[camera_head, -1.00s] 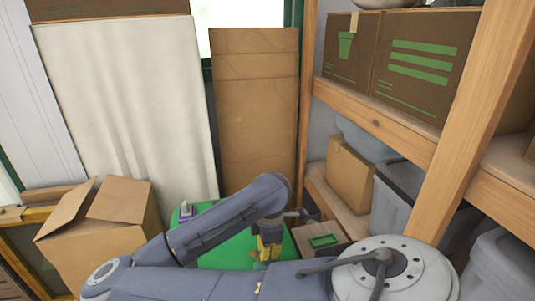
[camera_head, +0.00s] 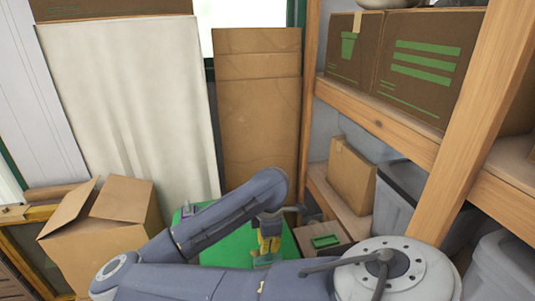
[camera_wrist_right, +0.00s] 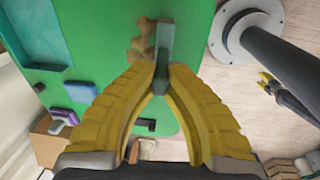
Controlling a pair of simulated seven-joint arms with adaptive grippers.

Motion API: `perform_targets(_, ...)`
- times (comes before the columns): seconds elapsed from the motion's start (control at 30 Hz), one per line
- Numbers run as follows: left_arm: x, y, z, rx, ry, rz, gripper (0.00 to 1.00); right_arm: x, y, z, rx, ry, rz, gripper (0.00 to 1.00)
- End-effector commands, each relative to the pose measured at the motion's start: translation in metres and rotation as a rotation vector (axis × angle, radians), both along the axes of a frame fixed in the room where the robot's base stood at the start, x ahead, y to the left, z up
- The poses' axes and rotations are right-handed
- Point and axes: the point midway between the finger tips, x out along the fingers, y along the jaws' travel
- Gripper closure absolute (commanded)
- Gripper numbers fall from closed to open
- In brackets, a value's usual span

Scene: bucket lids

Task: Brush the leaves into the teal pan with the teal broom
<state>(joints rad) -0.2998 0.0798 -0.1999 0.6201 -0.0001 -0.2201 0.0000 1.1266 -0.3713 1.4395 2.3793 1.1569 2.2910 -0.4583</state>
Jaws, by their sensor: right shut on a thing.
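My right gripper (camera_wrist_right: 163,72) has yellow fingers shut on the teal broom (camera_wrist_right: 162,50), which shows as a narrow grey-teal piece. In the head view the right gripper (camera_head: 268,243) points down over the green table, with part of the broom (camera_head: 265,262) below it. Brown leaves (camera_wrist_right: 142,42) lie on the green top right beside the broom in the wrist view; I cannot tell if they touch. The teal pan (camera_wrist_right: 30,35) is at the upper left of that view. A small yellow-tipped shape at its right looks like my left gripper (camera_wrist_right: 266,80); its opening is unclear.
The green table (camera_head: 225,252) also holds a blue block (camera_wrist_right: 80,92), a purple-and-white item (camera_wrist_right: 63,120) and a dark bracket (camera_wrist_right: 145,125). An open cardboard box (camera_head: 110,230) stands at left. A wooden shelf (camera_head: 400,140) bounds the right.

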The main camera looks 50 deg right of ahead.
Motion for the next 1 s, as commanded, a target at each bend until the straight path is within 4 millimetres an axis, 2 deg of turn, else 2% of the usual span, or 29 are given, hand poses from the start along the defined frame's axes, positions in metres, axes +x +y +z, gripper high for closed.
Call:
perform_targets(0.5,0.0,0.0,0.0,0.0,0.0,0.0,0.56,0.018,-0.015,-0.001,0.0,0.0,0.0,1.0)
perform_targets(1.0,0.0,0.0,0.0,0.0,0.0,0.0,0.56,0.02,-0.016,-0.002,0.001,-0.001,0.0,1.0)
